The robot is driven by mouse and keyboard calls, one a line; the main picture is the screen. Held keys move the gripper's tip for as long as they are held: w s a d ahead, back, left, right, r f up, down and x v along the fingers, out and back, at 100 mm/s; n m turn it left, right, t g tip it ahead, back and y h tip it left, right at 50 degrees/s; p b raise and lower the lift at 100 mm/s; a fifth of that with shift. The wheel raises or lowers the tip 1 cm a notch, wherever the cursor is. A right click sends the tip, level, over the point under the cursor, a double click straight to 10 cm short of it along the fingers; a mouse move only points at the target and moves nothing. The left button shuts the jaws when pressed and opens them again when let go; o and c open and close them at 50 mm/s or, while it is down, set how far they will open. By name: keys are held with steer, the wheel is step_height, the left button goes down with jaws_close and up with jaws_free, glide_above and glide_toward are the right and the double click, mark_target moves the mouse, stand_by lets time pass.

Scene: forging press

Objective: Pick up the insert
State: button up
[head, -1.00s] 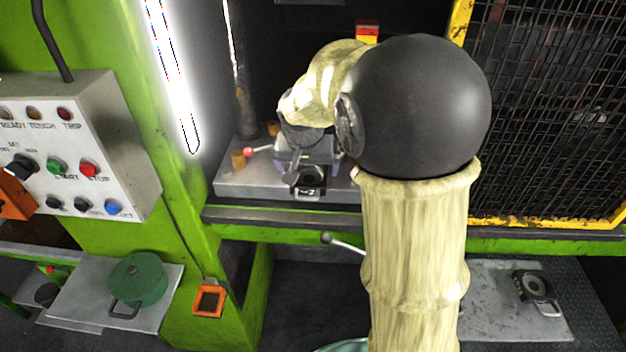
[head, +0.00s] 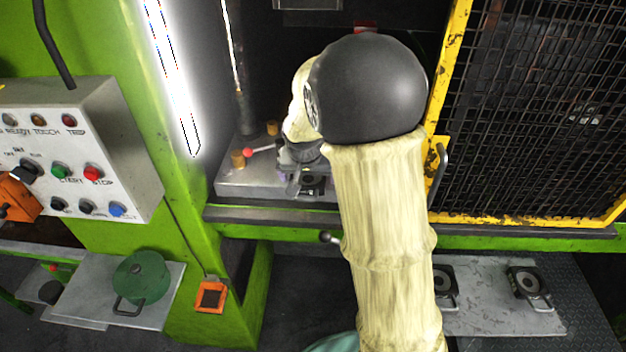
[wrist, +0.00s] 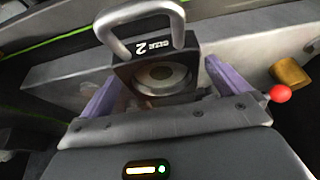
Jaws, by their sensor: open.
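The insert is a dark square block (wrist: 158,76) marked "SIZE 2", with a round metal ring in its top and a grey loop handle on its far side. It sits on the press bed and also shows small in the head view (head: 313,184). My gripper (wrist: 161,70) is open and empty, its purple fingers on either side of the insert in the wrist view. I cannot tell whether they touch it. In the head view my gripper (head: 298,170) is partly hidden by my own arm, just behind the insert.
A red-knobbed lever (head: 248,152) and brass posts (head: 237,159) stand left on the bed. Two similar ring blocks, one left (head: 444,287) and one right (head: 528,284), lie on a lower plate. A yellow-framed mesh guard (head: 540,110) stands right, a green press column (head: 185,200) left.

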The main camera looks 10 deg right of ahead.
mark_target(308, 182)
steer(key=c, duration=1.9)
steer(key=shift+w+r, duration=0.1)
steer(key=shift+r, duration=0.05)
steer(key=shift+c, duration=0.3)
steer(key=shift+r, duration=0.1)
steer(key=shift+r, duration=0.3)
step_height(308, 182, up, 9)
steer(key=b, duration=0.2)
steer(key=shift+r, duration=0.1)
